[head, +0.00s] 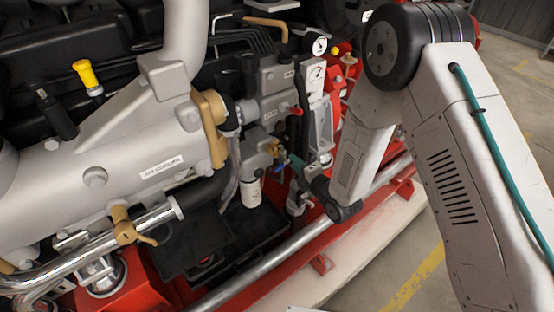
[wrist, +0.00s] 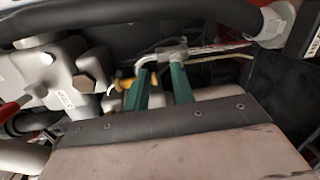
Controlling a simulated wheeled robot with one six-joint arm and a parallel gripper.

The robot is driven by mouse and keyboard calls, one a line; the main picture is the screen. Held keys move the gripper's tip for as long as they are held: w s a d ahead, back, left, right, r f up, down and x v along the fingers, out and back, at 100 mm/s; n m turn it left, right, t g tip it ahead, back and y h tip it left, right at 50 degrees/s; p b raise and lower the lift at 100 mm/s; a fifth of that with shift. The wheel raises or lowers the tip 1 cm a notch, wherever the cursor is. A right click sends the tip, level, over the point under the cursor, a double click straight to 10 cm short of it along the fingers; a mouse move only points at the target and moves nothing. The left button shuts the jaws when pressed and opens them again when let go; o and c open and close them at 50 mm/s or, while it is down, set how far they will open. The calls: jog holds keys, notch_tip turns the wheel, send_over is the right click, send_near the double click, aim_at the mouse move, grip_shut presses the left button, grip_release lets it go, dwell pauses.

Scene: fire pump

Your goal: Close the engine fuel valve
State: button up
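My gripper (head: 290,164) reaches in from the right in the head view, low beside the engine's grey block. In the wrist view its two teal fingers (wrist: 160,72) stand apart with a gap between them, and I see nothing clamped there. A small yellow valve handle (wrist: 122,84) is just left of the left finger; I cannot tell whether they touch. It also shows in the head view (head: 275,147), left of the fingertips. Which valve is the fuel valve is not labelled legibly. A bent silver pipe (wrist: 148,60) lies behind the fingertips.
A larger brass valve (head: 126,228) sits on the pipe at lower left. A red lever (wrist: 14,110) is left of the gripper. A thick black hose (wrist: 225,14) crosses above. Open floor lies right.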

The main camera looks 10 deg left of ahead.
aim_at(279, 169)
jog(key=s+f, duration=0.1)
jog(key=a+f+n+y, duration=0.1)
jog(key=s+f+n+y, duration=0.1)
jog(key=f, duration=0.1)
jog(key=shift+s+a, duration=0.3)
jog(key=shift+s, duration=0.05)
jog(key=x, duration=0.7)
jog(key=shift+w+a, duration=0.2)
jog(key=shift+a, duration=0.05)
grip_shut()
